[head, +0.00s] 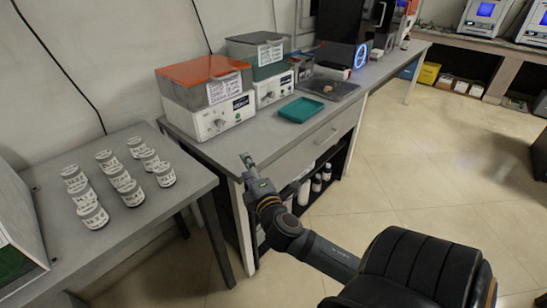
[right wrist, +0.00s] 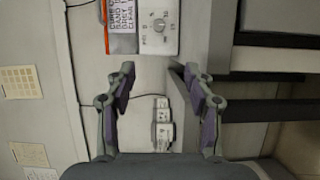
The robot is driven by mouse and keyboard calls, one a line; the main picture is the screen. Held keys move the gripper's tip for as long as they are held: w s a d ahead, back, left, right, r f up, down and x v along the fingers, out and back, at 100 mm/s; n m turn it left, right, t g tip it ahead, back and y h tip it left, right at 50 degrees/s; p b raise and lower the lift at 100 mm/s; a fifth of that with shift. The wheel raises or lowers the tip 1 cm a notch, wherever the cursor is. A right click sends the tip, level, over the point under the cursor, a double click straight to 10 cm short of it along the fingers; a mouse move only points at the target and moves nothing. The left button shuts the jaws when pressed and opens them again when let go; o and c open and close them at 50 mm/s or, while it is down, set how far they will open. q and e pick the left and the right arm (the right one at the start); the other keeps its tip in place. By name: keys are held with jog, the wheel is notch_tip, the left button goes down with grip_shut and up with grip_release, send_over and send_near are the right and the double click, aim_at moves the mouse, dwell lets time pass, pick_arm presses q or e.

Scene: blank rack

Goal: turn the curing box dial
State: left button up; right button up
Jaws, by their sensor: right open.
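A white box with an orange lid (head: 204,68) stands at the near end of the long bench. A round dial (head: 219,123) is on its front panel. In the right wrist view the dial (right wrist: 158,24) shows at the top, beyond the fingertips. A similar box with a grey-green lid (head: 256,46) stands behind it, with its own knob. My right gripper (head: 247,160) is open and empty, in front of and below the orange-lidded box, apart from the dial. It also shows in the right wrist view (right wrist: 159,70). My left gripper is not in view.
A teal tray (head: 301,109) lies on the bench right of the boxes. Several labelled jars (head: 123,186) stand on the lower table at left. White bottles (head: 316,183) stand on a shelf under the bench. The floor (head: 400,180) at right is clear.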

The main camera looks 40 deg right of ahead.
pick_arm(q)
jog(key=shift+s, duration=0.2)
pick_arm(e)
jog(key=s+f+m+g, duration=0.5)
jog(key=f+m+g, duration=0.1)
jog(key=f, duration=0.3)
jog(key=shift+s+d+f+m+h, duration=0.3)
jog(key=shift+d+f+m, duration=0.1)
jog(key=shift+m, duration=0.3)
